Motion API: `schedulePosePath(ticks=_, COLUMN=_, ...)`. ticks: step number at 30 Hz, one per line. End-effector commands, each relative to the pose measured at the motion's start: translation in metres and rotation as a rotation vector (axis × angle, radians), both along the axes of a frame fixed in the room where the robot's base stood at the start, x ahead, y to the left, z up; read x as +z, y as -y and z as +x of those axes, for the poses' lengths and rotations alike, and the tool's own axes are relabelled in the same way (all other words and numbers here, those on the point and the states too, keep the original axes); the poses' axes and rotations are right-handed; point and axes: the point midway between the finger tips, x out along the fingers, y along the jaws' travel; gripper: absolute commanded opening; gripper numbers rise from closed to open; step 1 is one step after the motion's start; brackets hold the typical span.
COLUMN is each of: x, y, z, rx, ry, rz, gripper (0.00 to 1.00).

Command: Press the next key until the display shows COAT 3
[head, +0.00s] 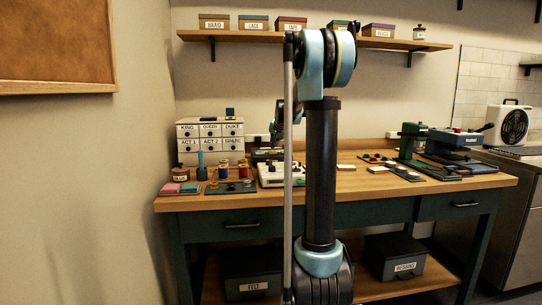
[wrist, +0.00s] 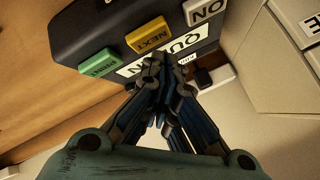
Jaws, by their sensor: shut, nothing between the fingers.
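The yellow NEXT key (wrist: 150,33) is on a dark device (wrist: 95,28) in the wrist view, between a white ON key (wrist: 203,9) and a green key (wrist: 98,63) whose lettering is hard to read. My gripper (wrist: 160,60) is shut and empty. Its tips are just below the NEXT key in the picture, over a white lettered strip (wrist: 190,38). They cover part of the strip's text; I cannot tell whether they touch the device. I cannot read COAT on any display.
The wooden table (head: 440,187) holds a white drawer cabinet (head: 187,146) at left, spools (head: 243,168), a white tray (head: 270,178), and green and blue machines (head: 452,138) at right. A shelf (head: 262,36) with labelled boxes is above. Pale drawers (wrist: 262,65) are at right in the wrist view.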

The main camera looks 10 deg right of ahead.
Motion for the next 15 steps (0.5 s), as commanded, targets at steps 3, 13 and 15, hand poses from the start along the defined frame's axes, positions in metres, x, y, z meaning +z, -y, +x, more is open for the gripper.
schedulePosePath(ticks=3, x=0.0000, y=0.0001, z=0.0001, rx=0.000, ry=0.000, rz=0.000, gripper=0.00)
schedulePosePath(ticks=13, x=-0.0061, y=0.0002, z=0.0003, rx=0.000, ry=0.000, rz=0.000, gripper=0.00)
schedulePosePath(ticks=15, x=-0.0080, y=0.0003, z=0.0002, rx=0.000, ry=0.000, rz=0.000, gripper=0.00)
